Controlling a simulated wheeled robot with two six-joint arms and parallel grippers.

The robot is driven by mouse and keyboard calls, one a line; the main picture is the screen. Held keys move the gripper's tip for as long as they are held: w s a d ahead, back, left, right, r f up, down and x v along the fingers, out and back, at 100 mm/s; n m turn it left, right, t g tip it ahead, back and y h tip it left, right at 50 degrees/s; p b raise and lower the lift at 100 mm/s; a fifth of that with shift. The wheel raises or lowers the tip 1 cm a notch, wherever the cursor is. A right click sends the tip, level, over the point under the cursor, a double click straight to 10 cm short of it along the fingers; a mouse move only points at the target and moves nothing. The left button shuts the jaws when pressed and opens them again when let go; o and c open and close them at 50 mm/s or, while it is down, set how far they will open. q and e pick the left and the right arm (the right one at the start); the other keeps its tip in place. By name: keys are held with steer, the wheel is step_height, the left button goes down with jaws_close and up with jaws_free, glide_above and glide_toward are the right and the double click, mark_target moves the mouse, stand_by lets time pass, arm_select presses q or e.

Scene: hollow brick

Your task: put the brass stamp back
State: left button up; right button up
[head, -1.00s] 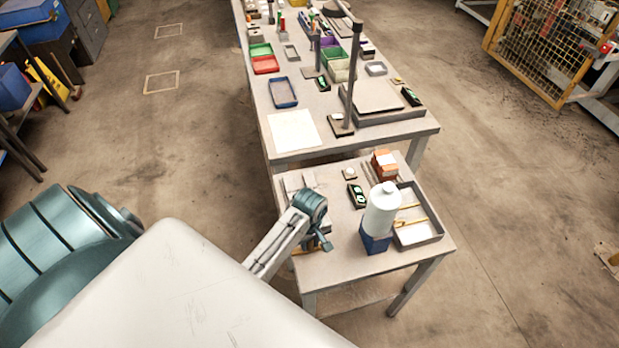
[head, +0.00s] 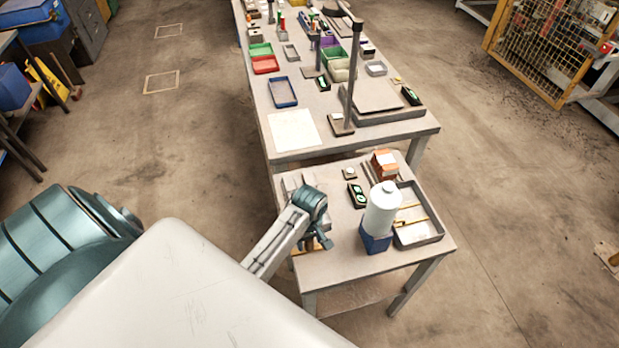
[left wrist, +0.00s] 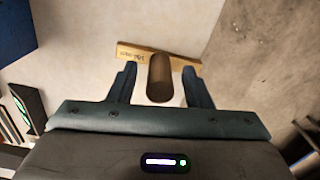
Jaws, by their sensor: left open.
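The brass stamp shows in the left wrist view as a brown, rounded handle (left wrist: 160,80) in front of a yellowish bar (left wrist: 190,64) with small dark markings. My left gripper (left wrist: 160,88) is open, with one finger on each side of the handle and a visible gap on both sides. In the head view my left gripper (head: 319,244) is over the near-left edge of the small table (head: 345,268). Only a bit of the yellowish bar (head: 295,252) shows there; the arm and gripper hide the rest. My right gripper is out of view.
A grey tray (head: 434,238) holds yellowish pieces. A dark device (head: 356,195) and an orange-brown brick (head: 384,167) are farther back. A long bench (head: 355,140) stands beyond the small table.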

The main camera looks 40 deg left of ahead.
arm_select(q)
step_height(320, 180, up, 7)
steer(key=shift+r+b, duration=0.15)
steer(key=shift+b, duration=0.95)
step_height(320, 180, up, 3)
steer(key=shift+f+p, duration=0.1)
steer(key=shift+p, duration=0.7)
steer(key=shift+r, duration=0.3)
steer(key=shift+a, duration=0.1)
